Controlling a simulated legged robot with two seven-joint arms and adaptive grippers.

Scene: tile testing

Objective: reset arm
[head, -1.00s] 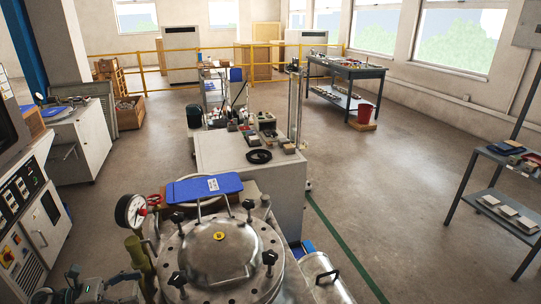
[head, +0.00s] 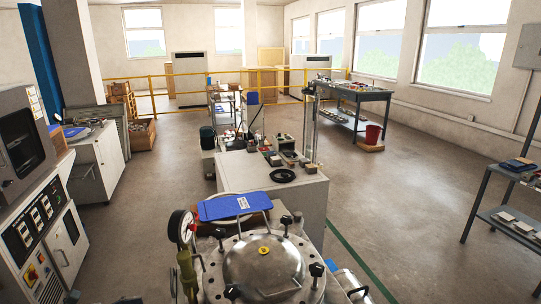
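Only a small dark part of my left arm or gripper (head: 72,297) shows at the bottom left edge of the head view. Its fingers cannot be made out, so I cannot tell whether it is open or shut. It is left of the round steel pressure vessel (head: 262,262). My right gripper is not in view.
The vessel has black knobs around its lid, with a pressure gauge (head: 181,227) at its left and a blue clipboard (head: 235,207) behind it. A control cabinet (head: 45,235) stands at left, a white bench (head: 270,190) beyond, and a grey shelf (head: 505,205) at right. Floor between is clear.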

